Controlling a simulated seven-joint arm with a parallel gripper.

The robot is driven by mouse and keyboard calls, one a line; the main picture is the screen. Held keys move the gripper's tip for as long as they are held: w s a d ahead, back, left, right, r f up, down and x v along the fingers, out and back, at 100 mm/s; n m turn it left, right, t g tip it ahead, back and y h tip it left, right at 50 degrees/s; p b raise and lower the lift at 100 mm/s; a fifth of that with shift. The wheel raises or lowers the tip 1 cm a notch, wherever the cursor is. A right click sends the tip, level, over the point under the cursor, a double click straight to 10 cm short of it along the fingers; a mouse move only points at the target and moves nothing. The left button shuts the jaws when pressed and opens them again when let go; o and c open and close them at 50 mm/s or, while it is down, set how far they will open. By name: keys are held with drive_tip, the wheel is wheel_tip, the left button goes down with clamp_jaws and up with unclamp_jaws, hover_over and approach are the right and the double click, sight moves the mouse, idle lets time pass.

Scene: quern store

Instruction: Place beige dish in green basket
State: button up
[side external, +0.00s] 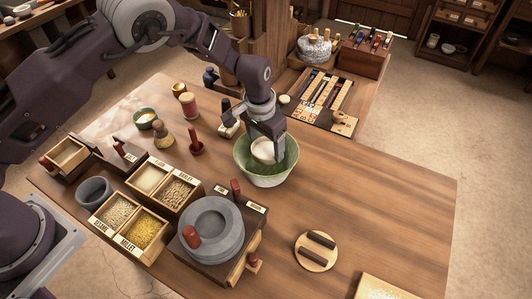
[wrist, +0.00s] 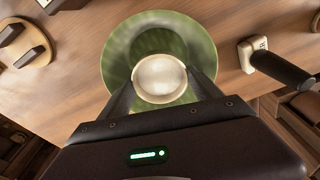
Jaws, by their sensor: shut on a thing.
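The beige dish (side external: 264,151) is a small pale round bowl, held between the fingers of my gripper (side external: 274,148). In the wrist view the dish (wrist: 160,78) sits between the two dark fingertips (wrist: 161,82), its pale inside facing the camera. The green basket (side external: 262,177) is a wide round bowl-shaped vessel on the table. In the side view the dish is within the outline of its opening. In the wrist view the green basket (wrist: 118,45) surrounds the dish on the visible sides. I cannot tell whether the dish touches the basket's bottom.
A stone quern (side external: 212,232) and grain boxes (side external: 142,205) stand left of the basket. A red-handled tool (side external: 196,146) and jars stand behind left. A round wooden board (side external: 316,252) lies front right. The table (side external: 380,205) is clear to the right.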

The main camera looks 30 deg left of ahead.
sight(265, 152)
wheel_tip(265, 152, down, 5)
drive_tip(key=shift+f, duration=0.2)
drive_tip(key=shift+f, duration=0.15)
drive_tip(key=o, duration=1.4)
